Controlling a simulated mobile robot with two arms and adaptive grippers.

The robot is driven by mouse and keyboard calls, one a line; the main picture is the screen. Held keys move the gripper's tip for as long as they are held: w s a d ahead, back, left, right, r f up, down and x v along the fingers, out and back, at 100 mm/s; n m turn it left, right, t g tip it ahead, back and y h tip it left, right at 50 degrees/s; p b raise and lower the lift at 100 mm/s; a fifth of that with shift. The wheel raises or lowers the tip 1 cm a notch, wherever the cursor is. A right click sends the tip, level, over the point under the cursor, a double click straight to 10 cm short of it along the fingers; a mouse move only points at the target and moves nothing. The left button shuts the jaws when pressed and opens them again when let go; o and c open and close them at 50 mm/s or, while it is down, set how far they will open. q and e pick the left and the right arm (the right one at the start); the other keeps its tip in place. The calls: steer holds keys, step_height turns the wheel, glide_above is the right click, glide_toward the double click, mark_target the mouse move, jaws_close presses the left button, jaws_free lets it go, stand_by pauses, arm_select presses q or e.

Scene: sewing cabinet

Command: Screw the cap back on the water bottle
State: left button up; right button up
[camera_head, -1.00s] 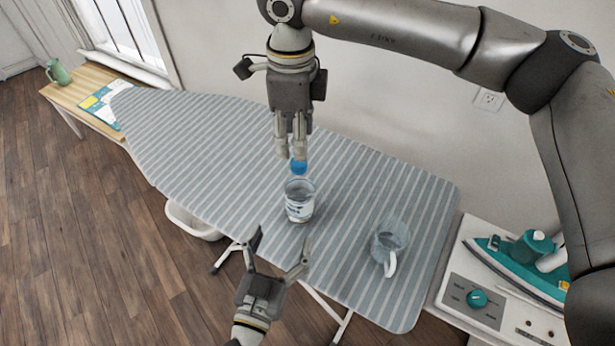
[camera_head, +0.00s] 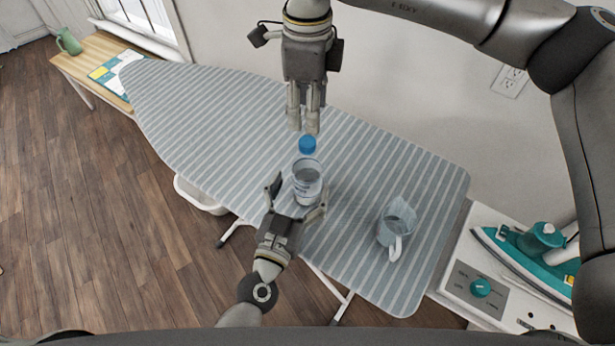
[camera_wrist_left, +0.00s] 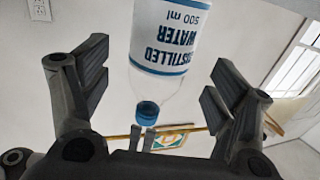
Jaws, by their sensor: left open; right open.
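The clear water bottle (camera_head: 307,186) stands upright on the striped ironing board (camera_head: 400,165). Its blue cap (camera_head: 307,145) is at the top of the neck; how tightly it sits cannot be seen. In the left wrist view the bottle (camera_wrist_left: 168,50) appears upside down, its cap (camera_wrist_left: 148,113) lowest. My left gripper (camera_head: 299,190) is open, its fingers spread to either side of the bottle's near side, with gaps showing in the wrist view. My right gripper (camera_head: 303,128) points down just above the cap, open with its fingers close together and empty.
A clear jug (camera_head: 397,225) stands on the board right of the bottle. A teal iron (camera_head: 520,250) rests on a white unit (camera_head: 462,268) at the right. A green pitcher (camera_head: 68,42) stands on a wooden table at the far left. The board's left half is clear.

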mark_target(303, 183)
arm_select(q)
steer(key=shift+x, duration=2.35)
steer(key=shift+c, duration=0.8)
steer(key=c, duration=1.7)
jaws_close()
arm_select(e)
steer(key=n, duration=0.4)
steer(key=shift+f, duration=4.05)
